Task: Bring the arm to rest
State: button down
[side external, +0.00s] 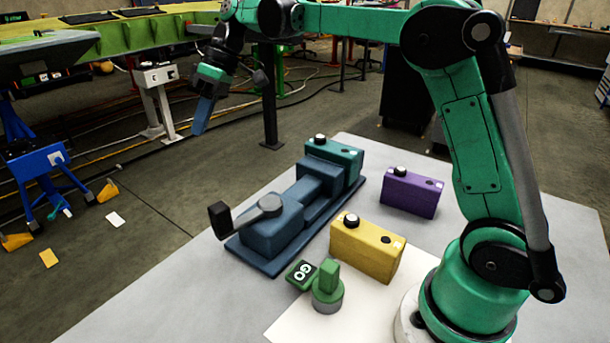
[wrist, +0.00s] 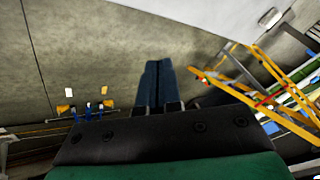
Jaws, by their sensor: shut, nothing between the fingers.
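My gripper (side external: 202,115) is raised at the upper left in the side view, beyond the far left edge of the table. Its blue fingers point down and are shut with nothing between them. In the wrist view the shut fingers (wrist: 156,85) show at the middle, over the floor. My arm reaches out from its base on the table at the right. The gripper touches nothing that I can see.
The grey table (side external: 170,285) holds a blue vise (side external: 300,205) with a teal block (side external: 335,160) at its far end. A yellow block (side external: 367,247), a purple block (side external: 410,192) and a green "GO" piece (side external: 327,290) stand near. A green wing jig (side external: 150,35) lies behind my gripper.

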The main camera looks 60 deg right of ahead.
jog(key=s+d+f+m+t+h, duration=0.1)
jog(key=s+f+m+t+h, duration=0.2)
jog(key=s, duration=0.5)
jog(key=s+d+f+m+t+h, duration=0.1)
jog(key=s+f+m+t+h, duration=0.1)
jog(key=s, duration=0.6)
jog(key=shift+s+f+m+t+h, duration=0.15)
jog(key=shift+f+m+t+h, duration=0.25)
jog(key=shift+f+m, duration=0.45)
jog(key=shift+d, duration=0.1)
